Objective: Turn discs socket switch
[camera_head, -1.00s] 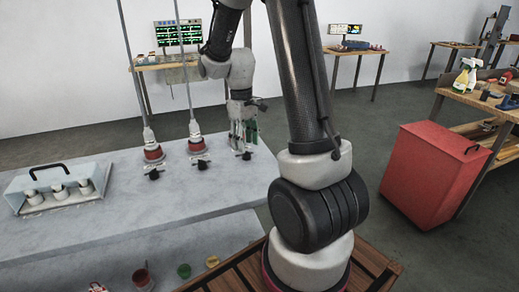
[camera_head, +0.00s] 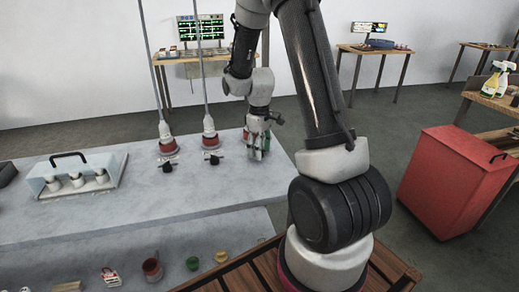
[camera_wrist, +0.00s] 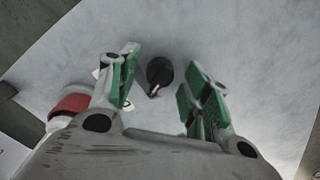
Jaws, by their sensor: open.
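My gripper (camera_head: 257,152) points down over the right end of the grey table in the head view, its green-padded fingers spread. In the wrist view, my gripper (camera_wrist: 158,95) is open around a black rotary switch (camera_wrist: 160,72) with a white pointer mark. The switch lies between the fingers with gaps on both sides. In the head view it is hidden by the gripper. A red-and-white socket piece (camera_wrist: 72,103) shows left of the fingers. Two red sockets with plugged-in cables, the left (camera_head: 167,145) and the middle (camera_head: 210,140), each have a black switch in front, left (camera_head: 170,166) and middle (camera_head: 214,158).
The grey table (camera_head: 130,215) is mostly bare in front. A pale case with a black handle (camera_head: 90,163) holds white cylinders at the left. Small coloured pots (camera_head: 192,263) sit on a lower ledge. A red cabinet (camera_head: 450,180) stands on the right.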

